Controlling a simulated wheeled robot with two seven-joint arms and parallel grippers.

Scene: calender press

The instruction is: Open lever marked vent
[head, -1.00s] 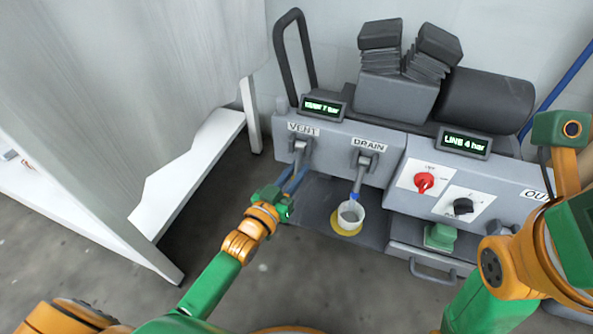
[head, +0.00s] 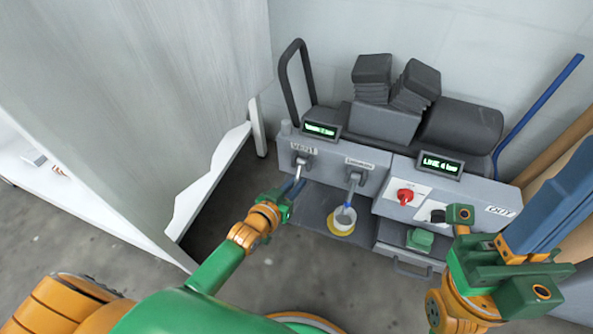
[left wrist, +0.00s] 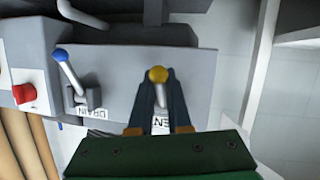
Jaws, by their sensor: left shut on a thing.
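The vent lever (head: 300,171) hangs from its pivot under the VENT label (head: 304,148) on the grey machine panel. My left gripper (head: 296,187) is at the lever's lower end. In the left wrist view the lever's yellow knob (left wrist: 158,74) shows between the two fingers of my left gripper (left wrist: 156,88), which is shut on the lever. The fingers partly hide the shaft and label. My right gripper (head: 553,212) is at the right edge of the head view, clear of the panel; its fingertips are not clearly shown.
A red knob (head: 405,196) is further right. A white cabinet (head: 200,100) stands close on the left.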

